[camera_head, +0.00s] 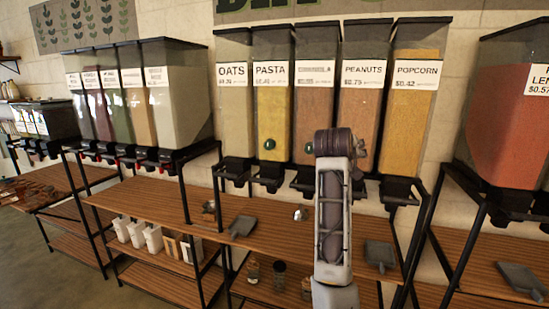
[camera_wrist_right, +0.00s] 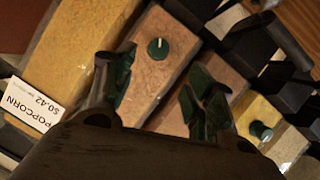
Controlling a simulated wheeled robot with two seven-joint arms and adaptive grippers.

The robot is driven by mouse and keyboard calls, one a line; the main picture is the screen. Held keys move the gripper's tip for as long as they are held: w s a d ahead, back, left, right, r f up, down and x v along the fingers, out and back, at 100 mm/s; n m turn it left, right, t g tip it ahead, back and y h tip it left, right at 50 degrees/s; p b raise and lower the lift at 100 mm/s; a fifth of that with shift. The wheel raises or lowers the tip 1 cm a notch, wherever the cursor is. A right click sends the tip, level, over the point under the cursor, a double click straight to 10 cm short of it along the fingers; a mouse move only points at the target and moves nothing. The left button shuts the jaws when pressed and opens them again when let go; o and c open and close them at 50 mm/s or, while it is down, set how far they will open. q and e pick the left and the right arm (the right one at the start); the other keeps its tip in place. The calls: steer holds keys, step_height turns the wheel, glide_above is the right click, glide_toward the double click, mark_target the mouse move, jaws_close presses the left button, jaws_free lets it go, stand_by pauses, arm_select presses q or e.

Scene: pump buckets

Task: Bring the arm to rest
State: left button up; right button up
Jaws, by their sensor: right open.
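My right arm rises in the middle of the head view, in front of the dispenser row. My right gripper (camera_head: 358,153) is mostly hidden behind its own arm there, near the peanuts bin (camera_head: 363,100). In the right wrist view, my right gripper (camera_wrist_right: 160,88) has its two green-padded fingers spread apart with nothing between them. A bin front with a round green knob (camera_wrist_right: 157,48) shows beyond the fingers. My left gripper is not in view.
Dispensers stand close by: the pasta bin (camera_head: 272,110), the popcorn bin (camera_head: 412,115) and a red-filled bin (camera_head: 505,120) at right. A wooden shelf (camera_head: 150,198) below holds scoops, including a dark one (camera_head: 380,255). Open floor (camera_head: 50,270) shows at lower left.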

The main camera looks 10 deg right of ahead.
steer(key=shift+f, duration=0.1)
steer(key=s+a+f+n+g+y, duration=0.1)
steer(key=s+a+f+y, duration=0.15)
steer(key=f, duration=0.75)
steer(key=s+a+f+n+y, duration=0.15)
steer(key=s+f, duration=0.25)
steer(key=f, duration=0.7)
steer(key=s+a+f+n+g+y, duration=0.15)
steer(key=s+f, duration=0.25)
steer(key=f, duration=0.6)
steer(key=s+a+f+n+g+y, duration=0.15)
steer(key=s+a+f, duration=0.35)
steer(key=s+f, duration=0.5)
steer(key=s+a+f+n+g+y, duration=0.1)
steer(key=s+a+f+g+y, duration=0.35)
steer(key=s, duration=0.95)
step_height(320, 180, down, 34)
steer(key=s+h, duration=0.2)
steer(key=s+d+f, duration=0.3)
steer(key=s+f, duration=1.8)
steer(key=s, duration=0.1)
steer(key=shift+s+g, duration=0.3)
steer(key=shift+g, duration=0.15)
